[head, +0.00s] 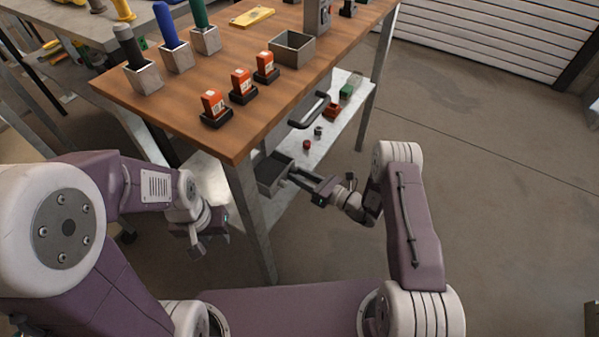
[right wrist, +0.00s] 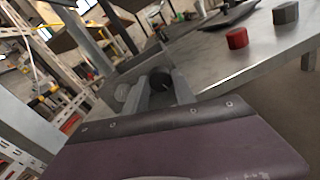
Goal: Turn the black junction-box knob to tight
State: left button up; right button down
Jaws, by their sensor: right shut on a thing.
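The grey junction box (head: 268,173) sits on the lower shelf, under the front of the wooden workbench. My right gripper (head: 296,177) reaches in from the right, level with the box. In the right wrist view the black knob (right wrist: 160,80) sits between the two fingers of this gripper (right wrist: 163,86), which is shut on it. The fingers hide the knob's sides, and I cannot read its position. A grey wall of the box (right wrist: 140,68) shows behind the knob. My left gripper (head: 198,243) hangs at the left of the front table leg, away from the box; its jaw opening is unclear.
A red knob (head: 306,145) and a grey one (head: 318,131) stand farther back on the metal shelf (head: 340,118). The table leg (head: 250,220) stands between my arms. Floor at the right is clear.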

jog(key=c, duration=1)
grip_release()
jog(key=shift+c, duration=0.2)
jog(key=shift+d, duration=0.1)
jog(key=p+v, duration=0.3)
jog(key=v, duration=0.6)
jog(key=shift+f, duration=0.1)
